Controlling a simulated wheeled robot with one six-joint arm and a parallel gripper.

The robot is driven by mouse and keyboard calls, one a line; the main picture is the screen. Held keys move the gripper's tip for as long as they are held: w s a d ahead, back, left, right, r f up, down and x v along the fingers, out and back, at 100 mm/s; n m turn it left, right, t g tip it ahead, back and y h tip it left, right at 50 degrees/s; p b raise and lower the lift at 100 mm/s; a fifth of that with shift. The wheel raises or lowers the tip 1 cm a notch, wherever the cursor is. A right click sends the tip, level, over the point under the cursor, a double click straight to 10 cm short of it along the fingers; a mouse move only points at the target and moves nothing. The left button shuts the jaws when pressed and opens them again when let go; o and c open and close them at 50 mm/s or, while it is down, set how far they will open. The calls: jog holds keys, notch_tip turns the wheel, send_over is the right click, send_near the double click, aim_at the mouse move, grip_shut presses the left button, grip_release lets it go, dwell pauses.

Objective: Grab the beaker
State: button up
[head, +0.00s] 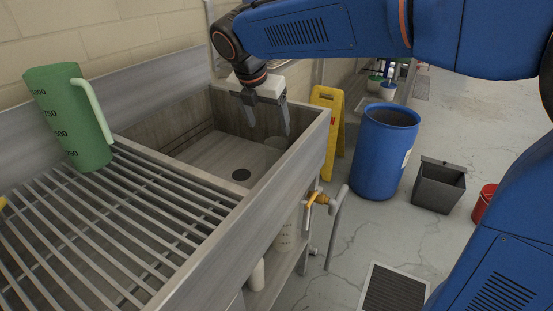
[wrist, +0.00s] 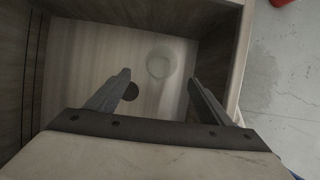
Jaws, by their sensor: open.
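A pale, translucent round vessel, which looks like the beaker (wrist: 161,63), stands on the floor of the sink. In the head view the beaker (head: 276,143) shows only in part, near the sink's right wall and partly behind a finger. My gripper (head: 269,127) is open, empty and pointing down into the sink. In the wrist view the beaker lies just beyond my fingertips (wrist: 159,78), roughly between them sideways. The gripper looks above the beaker and apart from it.
A green graduated jug (head: 68,115) stands on the slatted drainboard (head: 120,220) at the left. The sink's walls (head: 312,125) close in around my gripper. A yellow floor sign (head: 328,130) and blue barrel (head: 383,150) stand right of the sink.

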aim_at(274, 144)
jog(key=x, duration=1)
jog(key=shift+x, duration=2.75)
jog(key=shift+d+r, duration=0.1)
jog(key=shift+d, duration=0.05)
jog(key=c, duration=1.1)
